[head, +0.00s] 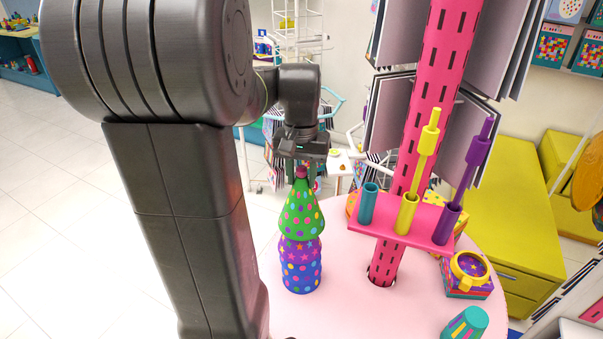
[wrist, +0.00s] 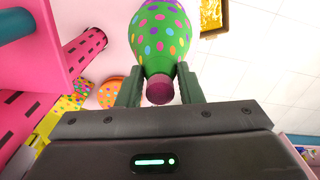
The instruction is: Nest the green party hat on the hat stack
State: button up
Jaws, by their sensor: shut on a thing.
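The green party hat (head: 302,212) has coloured dots and a dark pink tip. It sits upright on top of the hat stack (head: 301,269), whose visible hats are purple with stars and blue with dots. My gripper (head: 303,166) is above the stack, shut on the green hat near its tip. In the wrist view the green hat (wrist: 160,40) lies between the two fingers of my gripper (wrist: 159,88), with a bit of purple beyond it. I cannot tell whether the green hat is fully seated, as its lower edge meets the purple hat.
The stack stands on a round pink table (head: 340,310). To its right are a pink post (head: 425,110) and a pink shelf (head: 385,225) with teal, yellow and purple tubes. A teal striped cup (head: 466,323) and yellow-ringed box (head: 470,270) are further right.

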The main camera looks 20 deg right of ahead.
aim_at(301, 185)
jog(key=shift+f+b, duration=0.95)
jog(key=shift+f, duration=0.65)
jog(key=o, duration=1.1)
notch_tip(301, 185, up, 14)
jog(key=shift+f, duration=0.1)
jog(key=shift+f, duration=0.1)
notch_tip(301, 185, down, 14)
jog(key=shift+r, duration=0.25)
jog(key=shift+r+p, duration=0.35)
jog(key=shift+r, duration=0.05)
